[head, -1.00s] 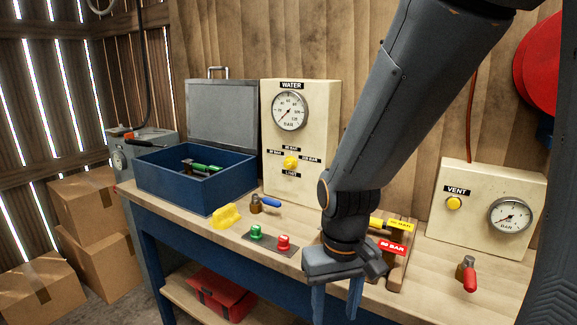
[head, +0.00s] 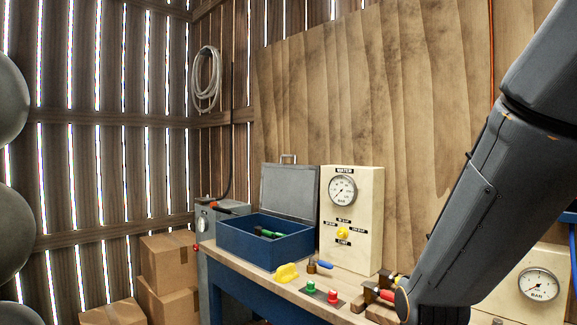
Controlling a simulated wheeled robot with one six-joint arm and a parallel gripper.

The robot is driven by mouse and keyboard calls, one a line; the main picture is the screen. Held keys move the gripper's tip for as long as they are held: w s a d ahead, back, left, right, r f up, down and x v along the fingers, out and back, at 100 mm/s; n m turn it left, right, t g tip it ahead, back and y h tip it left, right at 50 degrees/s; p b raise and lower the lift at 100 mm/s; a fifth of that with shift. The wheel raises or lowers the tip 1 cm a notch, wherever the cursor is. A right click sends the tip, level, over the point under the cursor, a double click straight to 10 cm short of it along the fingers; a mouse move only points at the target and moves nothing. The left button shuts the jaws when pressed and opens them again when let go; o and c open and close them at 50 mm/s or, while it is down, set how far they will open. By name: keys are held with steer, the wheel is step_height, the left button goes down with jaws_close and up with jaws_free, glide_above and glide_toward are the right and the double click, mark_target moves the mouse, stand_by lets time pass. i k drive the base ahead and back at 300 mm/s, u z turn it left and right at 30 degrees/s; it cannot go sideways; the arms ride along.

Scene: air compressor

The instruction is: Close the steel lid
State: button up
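The steel lid (head: 288,191) is a grey panel with a handle (head: 288,159) on its top edge. It stands open and upright at the back of the blue toolbox (head: 267,247), against the wooden wall. A green-handled tool (head: 268,233) lies inside the box. My arm reaches down at the right side of the head view, well to the right of the box.
The cream WATER panel (head: 367,221) stands right of the box. A yellow object (head: 287,272), a blue-handled valve (head: 320,266) and green and red buttons (head: 322,292) sit in front on the bench. A grey cabinet (head: 212,219) stands left. Cardboard boxes (head: 168,258) are on the floor.

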mark_target(290, 191)
steer(key=z, duration=0.25)
steer(key=k, duration=0.25)
steer(key=u, duration=1.15)
steer(key=i, duration=1.25)
steer(key=z, duration=0.35)
